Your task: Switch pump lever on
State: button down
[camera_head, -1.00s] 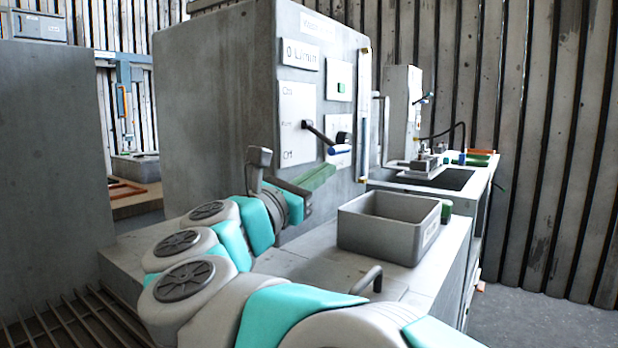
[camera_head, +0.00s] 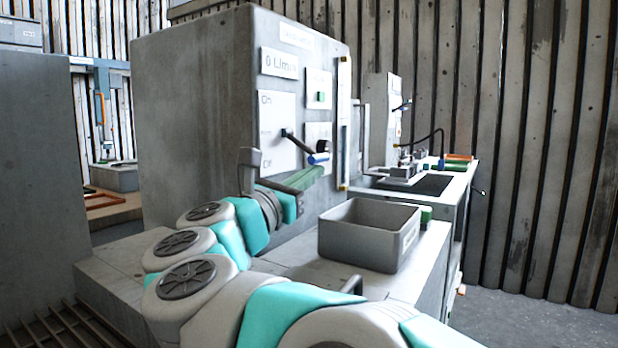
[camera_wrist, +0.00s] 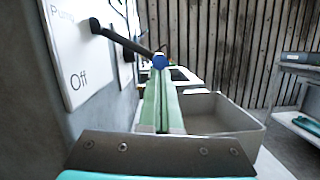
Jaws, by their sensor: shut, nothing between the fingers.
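The pump lever is a dark rod with a blue end (camera_head: 318,158) on a white plate (camera_head: 277,150) marked On at the top and Off at the bottom. It points right and slightly down from its pivot. In the wrist view the lever's blue end (camera_wrist: 160,62) is just beyond and above the fingertips. My gripper (camera_head: 314,172) has green fingers, shut and empty, just below the lever's end. In the wrist view my gripper (camera_wrist: 161,82) points at the blue end; I cannot tell whether they touch.
A grey open bin (camera_head: 365,250) stands on the bench below and right of my gripper. The housing shows a display (camera_head: 279,62) reading 0 L/min and a green button (camera_head: 320,97). A vertical gauge tube (camera_head: 344,120) runs along the housing's right edge. A second bench stands behind.

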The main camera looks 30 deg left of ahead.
jog(key=shift+d+r+n, duration=0.2)
jog(key=shift+r+n, duration=0.05)
jog(key=shift+n, duration=0.15)
notch_tip(320, 180, up, 9)
jog(key=d+n+y+p, duration=0.1)
jog(key=n+y, duration=0.2)
jog(key=n, duration=0.5)
jog(key=shift+d, duration=0.4)
jog(key=shift+s+r, duration=0.1)
jog(key=shift+r, duration=0.05)
jog(key=b+v, duration=0.1)
jog(key=v, duration=0.6)
jog(key=shift+s, duration=0.4)
